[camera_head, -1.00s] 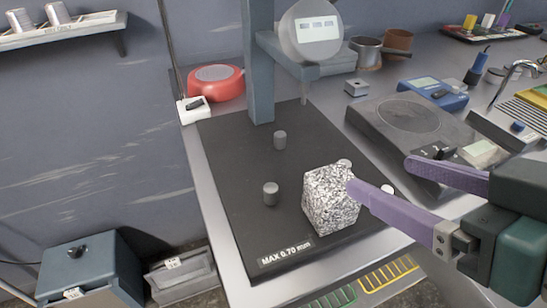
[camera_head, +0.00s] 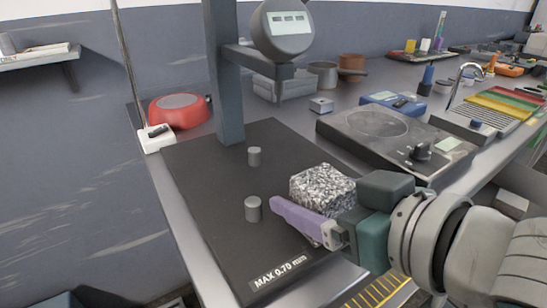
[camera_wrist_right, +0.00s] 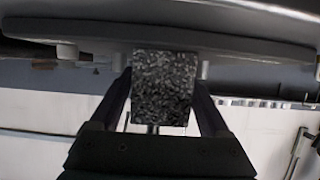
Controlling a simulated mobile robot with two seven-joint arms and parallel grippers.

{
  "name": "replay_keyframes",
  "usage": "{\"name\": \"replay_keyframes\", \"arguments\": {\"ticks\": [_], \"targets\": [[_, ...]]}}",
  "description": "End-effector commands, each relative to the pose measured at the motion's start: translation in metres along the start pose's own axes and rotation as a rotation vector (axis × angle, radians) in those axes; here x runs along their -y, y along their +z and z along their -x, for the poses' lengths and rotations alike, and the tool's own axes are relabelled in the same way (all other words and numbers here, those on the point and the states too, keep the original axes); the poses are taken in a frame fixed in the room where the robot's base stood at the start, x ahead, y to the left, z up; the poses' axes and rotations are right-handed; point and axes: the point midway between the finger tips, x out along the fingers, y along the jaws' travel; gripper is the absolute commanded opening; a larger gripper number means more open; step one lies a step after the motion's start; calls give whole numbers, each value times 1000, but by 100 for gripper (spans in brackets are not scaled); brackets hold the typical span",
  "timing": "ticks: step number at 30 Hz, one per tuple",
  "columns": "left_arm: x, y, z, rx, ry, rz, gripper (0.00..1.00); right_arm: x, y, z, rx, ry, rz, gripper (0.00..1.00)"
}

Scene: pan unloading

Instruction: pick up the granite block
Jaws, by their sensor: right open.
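The granite block (camera_head: 322,187) is a black-and-white speckled cube at the right side of the dark gauge plate (camera_head: 205,190). Its lower part is hidden behind my right gripper (camera_head: 306,192). One purple finger lies along the block's near side, and the other finger is hidden in the head view. In the right wrist view, the block (camera_wrist_right: 165,88) stands between the two dark fingers of the open right gripper (camera_wrist_right: 161,82). I cannot tell whether either finger touches it. My left gripper is not in view.
Two grey pegs (camera_head: 253,208) stand on the plate left of the block. A gauge column (camera_head: 229,95) with a round dial (camera_head: 283,27) rises behind. A hotplate (camera_head: 375,132) is to the right, and a red round object (camera_head: 180,110) is at the back left.

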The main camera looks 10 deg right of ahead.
Motion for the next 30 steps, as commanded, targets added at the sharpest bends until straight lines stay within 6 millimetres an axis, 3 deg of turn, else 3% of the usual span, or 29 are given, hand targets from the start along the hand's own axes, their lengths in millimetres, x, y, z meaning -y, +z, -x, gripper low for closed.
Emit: {"name": "replay_keyframes", "arguments": {"ticks": [4, 12, 30], "targets": [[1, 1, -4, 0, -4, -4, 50, 0, 0, -16, -1, -1, -1, 80], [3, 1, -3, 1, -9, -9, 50, 1, 0, -17, 0, -2, -1, 78], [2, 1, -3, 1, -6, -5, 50, 1, 0, -17, 0, -1, -1, 10]]}}
